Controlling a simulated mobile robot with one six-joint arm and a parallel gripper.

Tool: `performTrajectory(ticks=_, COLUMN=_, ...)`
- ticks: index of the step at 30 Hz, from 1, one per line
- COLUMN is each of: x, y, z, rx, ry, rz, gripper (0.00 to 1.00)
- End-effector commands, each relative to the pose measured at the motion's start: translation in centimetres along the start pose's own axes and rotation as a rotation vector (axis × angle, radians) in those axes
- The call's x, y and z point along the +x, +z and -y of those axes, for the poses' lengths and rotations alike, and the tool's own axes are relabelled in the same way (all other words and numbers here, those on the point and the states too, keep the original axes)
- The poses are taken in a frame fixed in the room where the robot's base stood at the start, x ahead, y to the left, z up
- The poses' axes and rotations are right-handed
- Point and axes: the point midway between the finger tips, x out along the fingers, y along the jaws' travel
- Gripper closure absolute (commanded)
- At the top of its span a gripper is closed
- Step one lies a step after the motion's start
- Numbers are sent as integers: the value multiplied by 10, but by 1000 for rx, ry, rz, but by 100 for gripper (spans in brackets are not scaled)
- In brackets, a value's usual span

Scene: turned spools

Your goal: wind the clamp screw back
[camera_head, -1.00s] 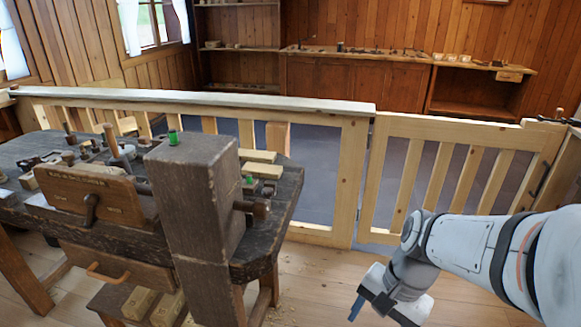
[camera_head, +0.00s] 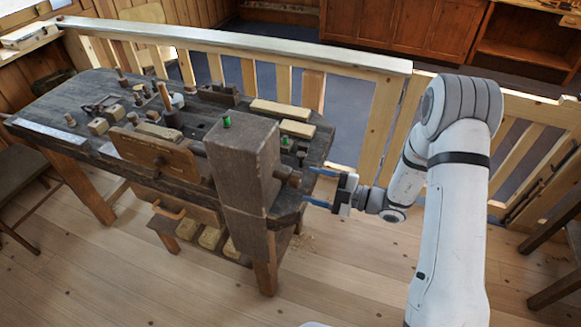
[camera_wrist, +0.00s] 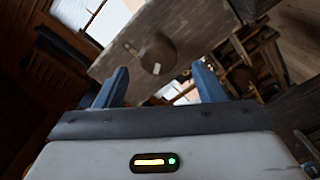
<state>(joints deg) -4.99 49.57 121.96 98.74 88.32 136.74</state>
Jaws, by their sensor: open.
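The clamp screw (camera_head: 290,178) is a dark wooden screw with a round head, sticking out of the right side of a thick upright wooden block (camera_head: 242,165) at the bench's end. In the wrist view the round screw head (camera_wrist: 156,54) shows beyond my fingers, against the grey wood face of the block. My gripper (camera_head: 312,187) is open, its blue fingers pointing left at the screw head. In the wrist view the space between the fingertips (camera_wrist: 160,78) is empty. The head seems a short way ahead of the tips; I cannot tell the exact gap.
A wooden railing (camera_head: 250,36) runs behind the bench. Floor in front (camera_head: 150,280) is clear.

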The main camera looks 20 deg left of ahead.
Motion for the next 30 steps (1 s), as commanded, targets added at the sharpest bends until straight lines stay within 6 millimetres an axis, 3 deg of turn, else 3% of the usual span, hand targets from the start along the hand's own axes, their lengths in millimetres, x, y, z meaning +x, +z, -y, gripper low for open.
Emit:
performTrajectory(ticks=5, x=16, y=2, z=-2, rx=38, ry=15, rz=4, gripper=36)
performTrajectory(ticks=15, x=68, y=2, z=-2, rx=35, ry=12, rz=3, gripper=36)
performTrajectory(ticks=27, x=79, y=3, z=-1, rx=34, ry=13, rz=5, gripper=36)
performTrajectory(ticks=30, x=79, y=3, z=-1, rx=33, ry=13, rz=5, gripper=43)
